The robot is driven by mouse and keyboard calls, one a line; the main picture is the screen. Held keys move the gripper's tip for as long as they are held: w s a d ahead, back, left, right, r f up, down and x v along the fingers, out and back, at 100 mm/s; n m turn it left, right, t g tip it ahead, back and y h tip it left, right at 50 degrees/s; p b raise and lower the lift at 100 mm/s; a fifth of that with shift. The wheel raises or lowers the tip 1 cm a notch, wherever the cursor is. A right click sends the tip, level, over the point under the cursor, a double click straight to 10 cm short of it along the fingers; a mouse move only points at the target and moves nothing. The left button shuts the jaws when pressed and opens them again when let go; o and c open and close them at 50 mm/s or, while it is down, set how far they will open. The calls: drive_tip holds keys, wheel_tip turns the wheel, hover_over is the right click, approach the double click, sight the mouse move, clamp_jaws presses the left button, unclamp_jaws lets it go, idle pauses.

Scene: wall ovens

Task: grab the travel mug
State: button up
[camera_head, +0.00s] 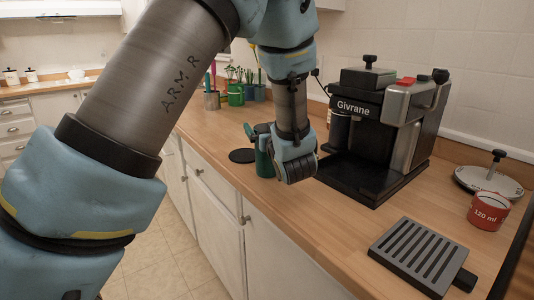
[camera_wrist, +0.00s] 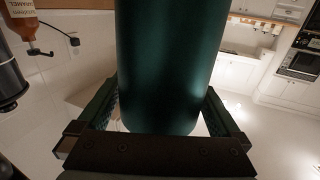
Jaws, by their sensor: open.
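The travel mug is a dark green cylinder (camera_head: 264,163), standing on the wooden counter below the wall in the head view, partly hidden by my gripper. In the wrist view the green mug (camera_wrist: 170,65) fills the middle, between my two fingers. My gripper (camera_head: 274,150) is at the mug, with one finger on each side of it in the wrist view (camera_wrist: 162,105). The jaws are open around the mug. Whether either finger touches it cannot be told.
A black coffee machine (camera_head: 375,130) stands close to the right of my gripper. A flat black disc (camera_head: 242,155) lies left of the mug. Green pots (camera_head: 236,95) stand farther back. A slotted grey tray (camera_head: 418,255) and a red cup (camera_head: 488,211) are at the right.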

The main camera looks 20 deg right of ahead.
clamp_jaws()
idle(0.7)
